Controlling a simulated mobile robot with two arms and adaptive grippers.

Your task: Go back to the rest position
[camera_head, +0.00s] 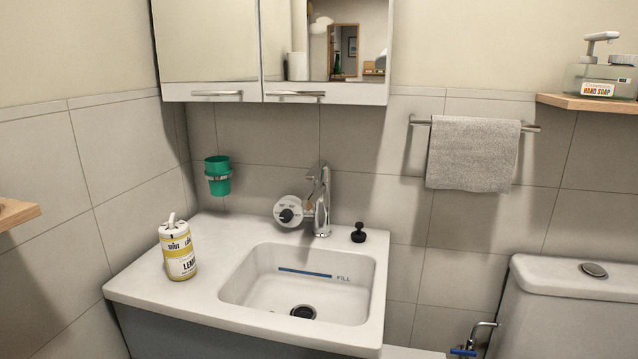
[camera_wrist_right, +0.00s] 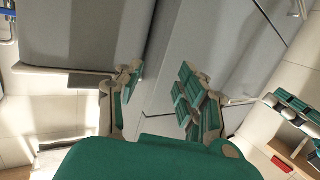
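Neither gripper shows in the head view. In the right wrist view my right gripper (camera_wrist_right: 160,86) has its two green-padded fingers apart, with nothing between them. Grey panels, like cabinet fronts, and pale tiled surfaces lie beyond it. In the head view the white washbasin (camera_head: 205,302) has an empty bowl with a dark drain and a blue fill line. A yellow and white bottle (camera_head: 178,252) stands upright on its left side. A black stopper (camera_head: 358,233) stands at the back right of the rim.
A chrome faucet (camera_head: 321,205) and a round dial (camera_head: 289,212) are behind the bowl. A green cup (camera_head: 217,176) sits in a wall holder. A mirror cabinet (camera_head: 208,45) hangs above. A grey towel (camera_head: 473,153), soap shelf (camera_head: 590,103) and toilet tank (camera_head: 560,300) are at right.

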